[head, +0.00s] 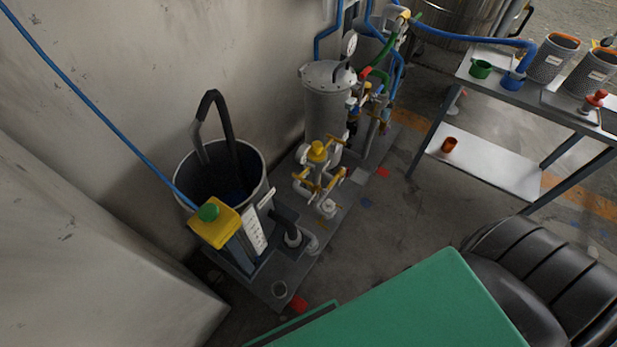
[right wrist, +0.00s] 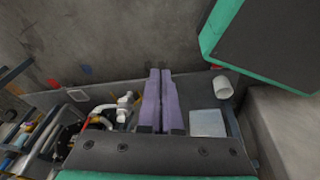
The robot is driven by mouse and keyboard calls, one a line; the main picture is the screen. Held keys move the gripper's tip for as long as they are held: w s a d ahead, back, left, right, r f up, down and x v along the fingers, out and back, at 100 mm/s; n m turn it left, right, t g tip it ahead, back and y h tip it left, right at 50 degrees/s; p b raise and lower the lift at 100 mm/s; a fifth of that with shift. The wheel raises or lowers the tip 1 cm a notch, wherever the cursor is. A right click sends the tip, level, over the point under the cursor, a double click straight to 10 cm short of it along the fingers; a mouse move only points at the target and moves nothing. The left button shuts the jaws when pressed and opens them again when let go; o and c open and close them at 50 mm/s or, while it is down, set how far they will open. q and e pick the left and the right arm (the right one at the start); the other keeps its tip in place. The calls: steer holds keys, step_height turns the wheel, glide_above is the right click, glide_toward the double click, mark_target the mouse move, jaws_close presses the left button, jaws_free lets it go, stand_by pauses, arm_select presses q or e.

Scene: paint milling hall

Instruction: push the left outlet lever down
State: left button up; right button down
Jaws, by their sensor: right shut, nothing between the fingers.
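In the head view, yellow lever handles (head: 309,186) sit on a cluster of white pipes and valves low on the floor skid. A round yellow knob (head: 317,150) stands just above them. The handles are small and overlap, so I cannot tell surely which is the left outlet lever or its exact angle. My right gripper (right wrist: 160,73) shows in the right wrist view, its two purple fingers together with nothing between them. A white pipe fitting (right wrist: 123,106) shows left of the fingers, apart from them in the picture. My left gripper is in neither view.
A dark bucket (head: 183,170) with a black hose stands behind a yellow box (head: 215,226) with a green button. A grey filter vessel (head: 325,100) rises behind the valves. A metal table (head: 500,92) stands right. Open floor (head: 390,225) lies between.

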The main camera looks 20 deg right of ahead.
steer(key=w+d+r+t, duration=0.3)
steer(key=w+d+r, duration=0.15)
steer(key=w, duration=0.25)
step_height(320, 180, up, 28)
steer(key=n+t+y+b, duration=0.3)
steer(key=n+t+y, duration=0.3)
steer(key=t+y, duration=0.15)
glide_above(311, 186)
step_height(311, 186, down, 4)
steer(key=shift+r+b, duration=0.15)
steer(key=shift+b, duration=0.25)
